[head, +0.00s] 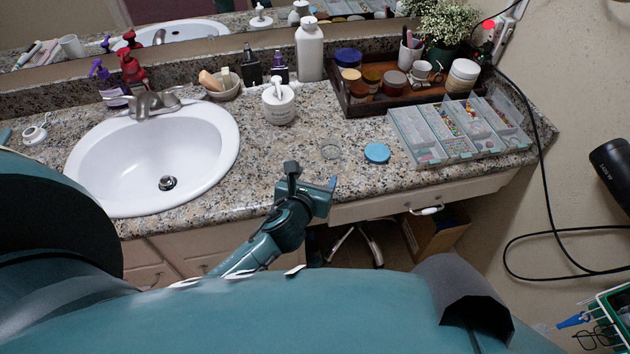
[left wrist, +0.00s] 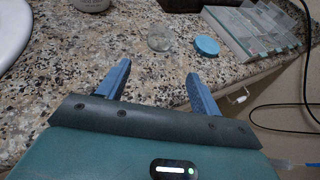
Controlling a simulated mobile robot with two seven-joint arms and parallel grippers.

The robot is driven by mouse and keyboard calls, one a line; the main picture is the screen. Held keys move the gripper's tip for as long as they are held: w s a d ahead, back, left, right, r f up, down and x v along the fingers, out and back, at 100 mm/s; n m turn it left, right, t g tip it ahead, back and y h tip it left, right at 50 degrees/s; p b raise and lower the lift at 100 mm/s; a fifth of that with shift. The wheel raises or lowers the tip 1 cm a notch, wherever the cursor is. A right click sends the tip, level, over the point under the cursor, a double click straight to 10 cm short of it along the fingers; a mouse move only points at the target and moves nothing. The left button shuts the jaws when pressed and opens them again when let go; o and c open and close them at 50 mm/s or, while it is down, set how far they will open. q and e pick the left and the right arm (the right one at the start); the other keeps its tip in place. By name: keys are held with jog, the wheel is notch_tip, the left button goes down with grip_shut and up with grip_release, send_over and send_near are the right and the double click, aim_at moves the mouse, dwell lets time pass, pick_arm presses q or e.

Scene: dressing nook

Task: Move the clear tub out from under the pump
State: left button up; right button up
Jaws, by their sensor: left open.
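The clear tub (head: 330,149) is a small round transparent container on the granite counter. In the left wrist view the tub (left wrist: 160,37) lies ahead of my fingers. The white pump bottle (head: 279,105) stands behind and left of the tub, apart from it; only the bottle's base (left wrist: 91,4) shows in the left wrist view. A round blue lid (head: 377,153) lies right of the tub. My left gripper (head: 312,177) is open and empty at the counter's front edge, short of the tub, its fingers pointing toward it (left wrist: 158,72). My right gripper is not in view.
The sink (head: 150,160) is to the left. A compartment organizer (head: 425,160) and a wooden tray (head: 355,108) with jars stand at the right. A tall white bottle (head: 310,50) is at the back. Counter around the tub is mostly clear.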

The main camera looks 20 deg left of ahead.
pick_arm(q)
jog(key=s+d+f+n+g+h, duration=0.1)
jog(key=s+d+n+h, duration=0.1)
jog(key=s+n, duration=0.7)
jog(key=s+d+f+n+g+h, duration=0.1)
jog(key=s+n, duration=0.8)
jog(key=n, duration=1.4)
jog(key=shift+d+f+g+h, duration=0.4)
jog(key=shift+d+f+h, duration=0.15)
jog(key=shift+f+h, duration=0.15)
jog(key=shift+s, duration=0.1)
